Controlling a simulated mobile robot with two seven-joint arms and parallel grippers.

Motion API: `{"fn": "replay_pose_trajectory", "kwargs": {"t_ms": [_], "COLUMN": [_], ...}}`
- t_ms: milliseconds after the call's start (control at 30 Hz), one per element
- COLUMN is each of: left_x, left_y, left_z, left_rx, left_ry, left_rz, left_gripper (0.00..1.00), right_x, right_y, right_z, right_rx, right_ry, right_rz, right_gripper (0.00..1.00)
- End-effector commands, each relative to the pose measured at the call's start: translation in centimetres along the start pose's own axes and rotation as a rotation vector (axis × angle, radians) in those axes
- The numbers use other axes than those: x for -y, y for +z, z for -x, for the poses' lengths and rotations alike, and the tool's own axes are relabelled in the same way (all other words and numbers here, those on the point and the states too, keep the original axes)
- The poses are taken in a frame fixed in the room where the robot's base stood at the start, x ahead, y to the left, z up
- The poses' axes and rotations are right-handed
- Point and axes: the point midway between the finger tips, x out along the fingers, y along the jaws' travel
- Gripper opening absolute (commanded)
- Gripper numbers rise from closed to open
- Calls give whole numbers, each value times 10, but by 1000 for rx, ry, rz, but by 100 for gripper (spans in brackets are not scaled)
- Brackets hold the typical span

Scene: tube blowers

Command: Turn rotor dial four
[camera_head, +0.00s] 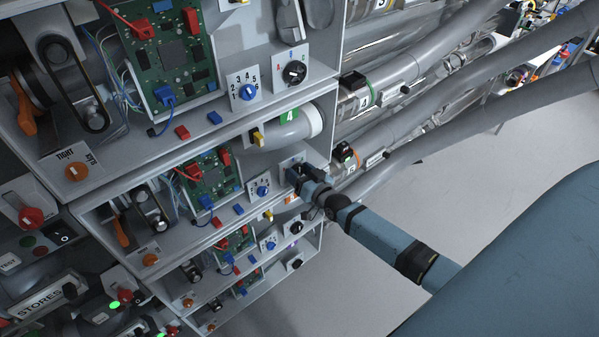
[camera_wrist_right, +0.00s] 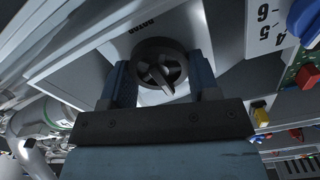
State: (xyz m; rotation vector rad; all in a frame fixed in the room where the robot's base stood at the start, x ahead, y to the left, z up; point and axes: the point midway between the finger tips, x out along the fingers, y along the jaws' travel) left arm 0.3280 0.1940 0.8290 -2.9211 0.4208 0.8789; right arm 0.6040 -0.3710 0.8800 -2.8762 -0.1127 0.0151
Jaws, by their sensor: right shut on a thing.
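My right gripper (camera_head: 298,173) is at the right end of a shelf unit in the head view. In the right wrist view, its two blue fingers stand on either side of a round black dial (camera_wrist_right: 158,72) with a raised grip bar, shut on it. The dial sits on a white plate (camera_wrist_right: 190,30) with small upside-down lettering, perhaps ROTOR. A similar black dial (camera_head: 294,73) is on the shelf above, uncovered. My left gripper is not in view.
A blue numbered dial (camera_head: 262,190) is just left of the gripper, with a green circuit board (camera_head: 213,178) further left. Grey tubes (camera_head: 420,120) run close on the right. A green label 4 (camera_head: 291,115) marks a tube above.

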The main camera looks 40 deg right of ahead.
Motion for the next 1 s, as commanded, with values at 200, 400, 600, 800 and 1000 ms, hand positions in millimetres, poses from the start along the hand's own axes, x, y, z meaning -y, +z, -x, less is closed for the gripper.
{"fn": "replay_pose_trajectory", "kwargs": {"t_ms": [200, 400, 600, 800, 1000], "left_x": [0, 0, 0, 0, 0], "left_y": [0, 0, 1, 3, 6], "left_z": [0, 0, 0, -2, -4], "left_rx": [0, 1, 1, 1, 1], "left_ry": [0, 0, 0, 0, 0], "left_rz": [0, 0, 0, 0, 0], "left_gripper": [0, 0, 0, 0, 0], "right_x": [0, 0, 0, 0, 0], "right_y": [0, 0, 2, 2, 3], "right_z": [0, 0, 12, 52, 98], "right_rx": [0, 0, 2, 3, 4], "right_ry": [0, 0, 0, 0, 1], "right_rz": [1, 1, 1, 1, 1], "right_gripper": [66, 66, 66, 66, 66]}}
